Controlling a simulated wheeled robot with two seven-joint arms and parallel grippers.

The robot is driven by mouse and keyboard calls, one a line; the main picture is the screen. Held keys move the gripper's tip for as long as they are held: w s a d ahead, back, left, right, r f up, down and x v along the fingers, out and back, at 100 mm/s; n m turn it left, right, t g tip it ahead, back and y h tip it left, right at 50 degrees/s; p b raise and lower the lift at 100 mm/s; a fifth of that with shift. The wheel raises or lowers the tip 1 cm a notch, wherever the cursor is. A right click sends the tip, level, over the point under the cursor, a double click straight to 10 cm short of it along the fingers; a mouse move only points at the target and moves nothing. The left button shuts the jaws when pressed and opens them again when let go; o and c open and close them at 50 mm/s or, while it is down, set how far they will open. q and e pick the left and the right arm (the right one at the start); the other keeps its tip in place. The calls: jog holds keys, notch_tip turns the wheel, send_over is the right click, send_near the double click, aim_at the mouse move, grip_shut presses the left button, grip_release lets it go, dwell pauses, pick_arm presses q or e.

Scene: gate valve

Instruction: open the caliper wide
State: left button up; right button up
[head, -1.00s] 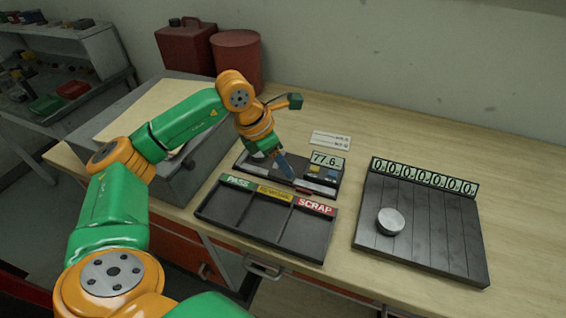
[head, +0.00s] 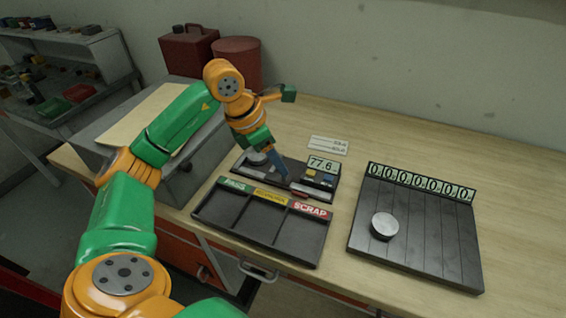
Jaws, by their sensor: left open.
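The caliper (head: 313,190) is a dark, low bench device behind the sorting tray. Its display (head: 323,166) reads 77.6, with small blue and yellow buttons below it. A grey round piece (head: 257,158) sits at the caliper's left end. A small red part shows at its front right. I cannot tell whether the fingers touch the caliper. My right gripper is not in view.
The black tray (head: 236,211) with PASS, a yellow label and SCRAP stands in front. A ribbed dark board (head: 427,243) with a zero counter and a silver disc (head: 384,226) is at the right. A white card (head: 328,144) lies behind. Red containers (head: 237,60) stand at the back.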

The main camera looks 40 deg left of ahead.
aim_at(278, 180)
pick_arm(q)
jog(key=x, duration=0.4)
jog(key=shift+a+f+p, duration=0.15)
jog(key=shift+a+p, duration=0.15)
jog(key=shift+a, duration=0.1)
jog(key=shift+d, duration=0.15)
jog(key=shift+c, duration=0.3)
grip_shut()
dwell(0.4)
jog(key=shift+a+f+b, duration=0.1)
jog(key=shift+a+b, duration=0.2)
jog(key=shift+b, duration=0.1)
jog(key=shift+s, duration=0.15)
jog(key=shift+o, duration=0.3)
grip_release()
